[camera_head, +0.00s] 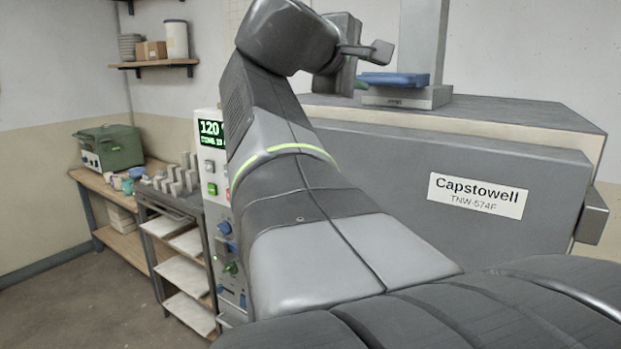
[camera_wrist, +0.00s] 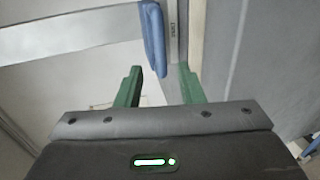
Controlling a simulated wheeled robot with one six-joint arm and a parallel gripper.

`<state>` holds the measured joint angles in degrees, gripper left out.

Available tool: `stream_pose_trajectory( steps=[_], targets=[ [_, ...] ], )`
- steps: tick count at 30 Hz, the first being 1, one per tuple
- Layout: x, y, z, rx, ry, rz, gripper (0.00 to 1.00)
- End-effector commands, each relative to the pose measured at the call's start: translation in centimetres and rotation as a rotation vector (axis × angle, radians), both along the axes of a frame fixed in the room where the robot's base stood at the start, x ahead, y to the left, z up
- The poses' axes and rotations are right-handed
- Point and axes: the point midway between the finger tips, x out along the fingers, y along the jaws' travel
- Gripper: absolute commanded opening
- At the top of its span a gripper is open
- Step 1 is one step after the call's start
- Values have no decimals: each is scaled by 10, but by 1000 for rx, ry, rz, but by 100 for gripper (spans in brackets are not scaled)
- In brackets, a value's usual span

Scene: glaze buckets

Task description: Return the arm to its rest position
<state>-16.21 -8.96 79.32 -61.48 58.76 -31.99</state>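My arm (camera_head: 290,190) rises from the lower right and bends over at the top of the head view. My gripper shows in the wrist view (camera_wrist: 160,75) with its two green fingers apart and nothing held. A blue flat piece (camera_head: 393,79) lies on a grey block-like base (camera_head: 405,97) on top of the large grey kiln-like unit. In the wrist view the blue piece (camera_wrist: 153,35) lies ahead of the fingers, its near end in line with the gap, touching neither. In the head view, most of my gripper is hidden behind my wrist.
The grey Capstowell unit (camera_head: 380,160) fills the right. A control panel (camera_head: 212,170) reading 120 stands left of my arm. A shelf cart (camera_head: 178,235), a wooden bench (camera_head: 125,195) with a green box (camera_head: 112,147), and a wall shelf (camera_head: 153,65) stand farther left. The floor (camera_head: 85,300) is clear.

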Motion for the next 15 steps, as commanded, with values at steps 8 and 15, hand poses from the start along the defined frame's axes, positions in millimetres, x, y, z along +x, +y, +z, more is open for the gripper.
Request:
stream_pose_trajectory(
  steps=[8,15],
  targets=[
    [34,-24,-8,-1,3,-4,35],
    [63,-44,-16,-1,2,-4,35]
  ],
)
